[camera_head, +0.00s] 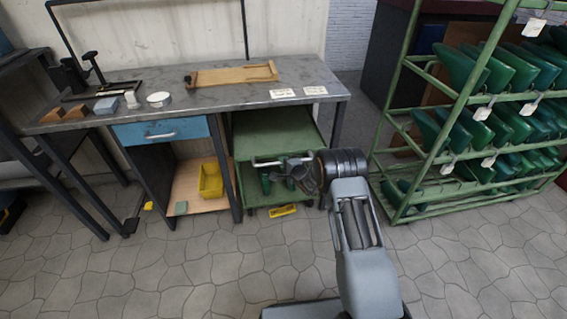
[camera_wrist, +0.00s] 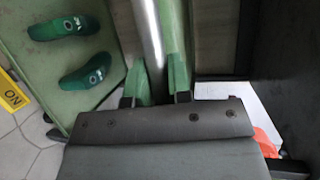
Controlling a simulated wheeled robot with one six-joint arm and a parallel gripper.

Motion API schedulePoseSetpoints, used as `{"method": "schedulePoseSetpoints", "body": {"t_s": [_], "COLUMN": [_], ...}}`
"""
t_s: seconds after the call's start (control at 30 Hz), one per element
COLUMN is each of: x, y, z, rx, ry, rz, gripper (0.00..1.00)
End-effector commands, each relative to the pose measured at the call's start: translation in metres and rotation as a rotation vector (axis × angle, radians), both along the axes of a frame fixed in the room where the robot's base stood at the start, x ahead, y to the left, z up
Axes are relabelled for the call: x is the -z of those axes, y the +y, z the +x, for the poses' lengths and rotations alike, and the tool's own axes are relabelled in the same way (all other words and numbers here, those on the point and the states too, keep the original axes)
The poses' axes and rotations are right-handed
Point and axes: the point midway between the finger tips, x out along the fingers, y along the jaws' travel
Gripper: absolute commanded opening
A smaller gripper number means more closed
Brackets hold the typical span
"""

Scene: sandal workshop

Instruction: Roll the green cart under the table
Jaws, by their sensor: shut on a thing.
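The green cart (camera_head: 275,135) stands under the right half of the grey-topped table (camera_head: 235,92), its front end showing below the tabletop edge. Its silver handle bar (camera_head: 268,162) faces my side. My gripper (camera_head: 303,170) is at the right end of that bar. In the wrist view, my gripper (camera_wrist: 157,88) is shut on the silver handle bar (camera_wrist: 147,35), with a finger on either side. The cart's lower green shelf (camera_wrist: 35,70) holds two green shoe forms (camera_wrist: 87,70). The cart's rear is hidden under the table.
A blue drawer (camera_head: 160,131) and a shelf with a yellow bin (camera_head: 210,180) are left of the cart. A yellow label (camera_head: 283,211) lies by the cart's front. A green rack (camera_head: 440,140) of green forms stands at right. The foreground floor is clear.

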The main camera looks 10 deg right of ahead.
Motion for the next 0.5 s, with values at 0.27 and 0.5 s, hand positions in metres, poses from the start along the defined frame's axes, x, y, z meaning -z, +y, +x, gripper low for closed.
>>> {"method": "schedulePoseSetpoints", "body": {"t_s": [0.27,0.5], "x": [0.0002,0.0002], "y": [-0.0004,0.0001], "z": [-0.0002,-0.0002], "rx": [0.000,-0.001], "ry": [0.000,0.000], "rz": [0.001,0.000], "gripper": [0.36,0.44]}}
